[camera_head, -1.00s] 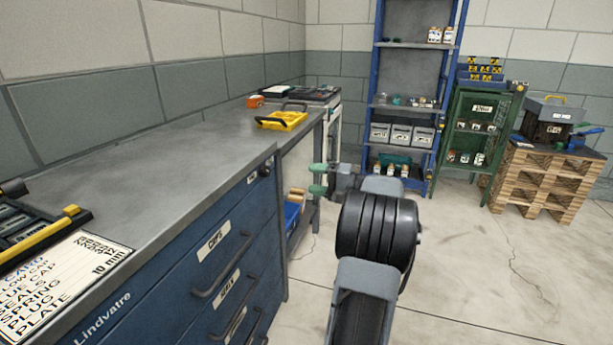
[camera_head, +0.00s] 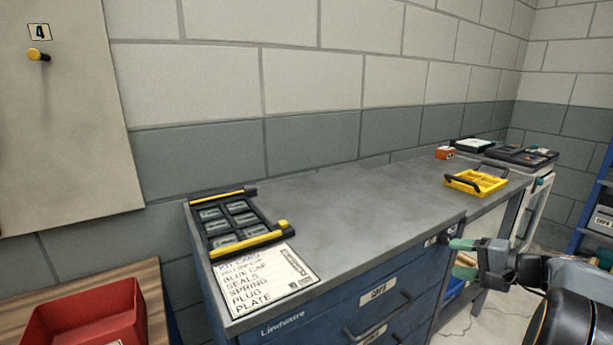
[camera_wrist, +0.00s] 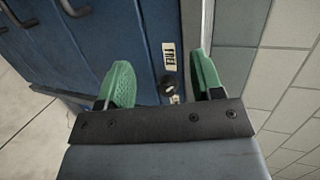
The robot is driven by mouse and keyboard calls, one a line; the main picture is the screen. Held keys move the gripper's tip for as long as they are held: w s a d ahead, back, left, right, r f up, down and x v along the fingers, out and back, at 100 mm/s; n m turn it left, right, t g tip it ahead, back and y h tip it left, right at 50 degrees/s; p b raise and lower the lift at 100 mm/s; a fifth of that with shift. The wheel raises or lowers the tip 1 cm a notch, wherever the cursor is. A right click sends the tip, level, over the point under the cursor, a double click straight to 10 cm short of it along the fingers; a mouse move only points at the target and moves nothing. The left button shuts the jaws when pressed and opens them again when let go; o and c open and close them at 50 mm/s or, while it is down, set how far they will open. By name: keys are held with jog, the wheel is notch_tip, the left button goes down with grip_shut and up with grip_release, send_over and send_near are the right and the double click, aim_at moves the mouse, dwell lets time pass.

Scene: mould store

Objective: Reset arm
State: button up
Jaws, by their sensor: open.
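My gripper (camera_head: 463,258) shows at the right of the head view, its two green fingers spread apart with nothing between them. It is beside the front of the blue drawer cabinet (camera_head: 345,300), near the cabinet's right end and just below the level of the grey worktop (camera_head: 350,205). In the wrist view the open fingers (camera_wrist: 165,80) point at blue cabinet fronts, with a round black lock (camera_wrist: 170,86) and a white label between them. I cannot tell whether a finger touches the cabinet.
On the worktop are a black tray with yellow handles (camera_head: 230,216), a printed card (camera_head: 262,280), a yellow tray (camera_head: 476,183) and an orange box (camera_head: 444,152). A red bin (camera_head: 88,318) stands at the lower left. The worktop's middle is clear.

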jog(key=s+a+r+n+g+h+p, duration=0.1)
jog(key=s+a+r+g+p, duration=0.15)
jog(key=a, duration=0.35)
jog(key=s+a+r+n+g+h+p, duration=0.1)
jog(key=a+r+n+g+p, duration=0.15)
jog(key=a+p, duration=0.2)
jog(key=s+a+r+n+g+h+p, duration=0.1)
jog(key=s+a+r+g+p, duration=0.15)
jog(key=a, duration=0.35)
jog(key=s+a+r+n+h+p, duration=0.6)
jog(key=s+p, duration=0.3)
jog(key=p, duration=0.3)
jog(key=shift+p+v, duration=0.35)
jog(key=shift+v, duration=0.55)
jog(key=shift+c, duration=0.2)
